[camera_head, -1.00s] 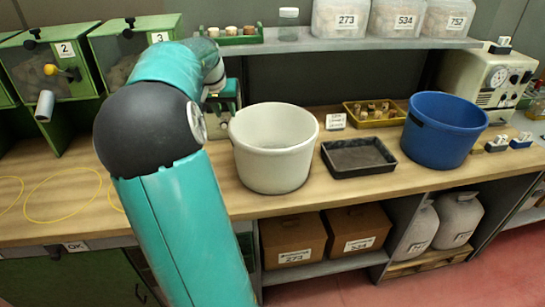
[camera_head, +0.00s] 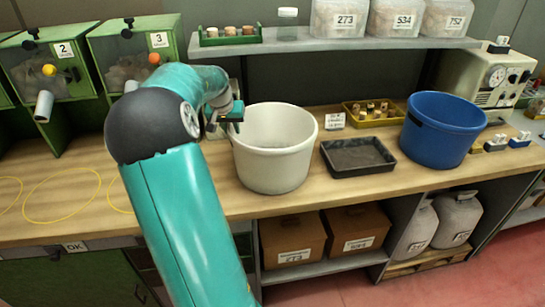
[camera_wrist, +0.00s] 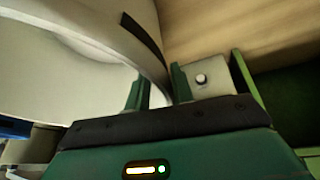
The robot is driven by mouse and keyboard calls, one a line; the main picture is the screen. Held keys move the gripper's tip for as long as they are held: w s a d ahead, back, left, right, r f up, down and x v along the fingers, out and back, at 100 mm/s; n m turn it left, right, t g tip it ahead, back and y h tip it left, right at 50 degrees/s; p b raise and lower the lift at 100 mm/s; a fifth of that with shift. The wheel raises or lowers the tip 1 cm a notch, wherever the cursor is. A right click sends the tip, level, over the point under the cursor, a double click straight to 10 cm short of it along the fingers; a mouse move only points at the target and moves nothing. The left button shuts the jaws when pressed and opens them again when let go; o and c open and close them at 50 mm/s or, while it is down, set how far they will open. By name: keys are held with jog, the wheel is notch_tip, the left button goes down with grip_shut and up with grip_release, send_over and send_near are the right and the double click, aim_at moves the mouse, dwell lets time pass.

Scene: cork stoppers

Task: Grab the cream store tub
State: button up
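The cream tub (camera_head: 274,160) is a wide, open round bucket standing upright on the wooden bench, left of a black tray. My gripper (camera_head: 232,116) is at the tub's left rim, pointing down. In the wrist view, the tub (camera_wrist: 100,25) fills the upper left, with a dark strip on its outer wall. My gripper (camera_wrist: 158,90) is open there, with one finger on each side of the rim. I see no clear contact between fingers and wall. The tub's far left side is partly hidden by my arm.
The black tray (camera_head: 357,173) and a blue bucket (camera_head: 441,130) stand to the right. A yellow tray of corks (camera_head: 374,119) and a small label card (camera_head: 335,121) are behind. A shelf (camera_head: 345,44) overhangs the bench's back. Bare bench (camera_head: 75,190) lies left.

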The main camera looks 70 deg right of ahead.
grip_shut()
jog(key=shift+r, duration=0.15)
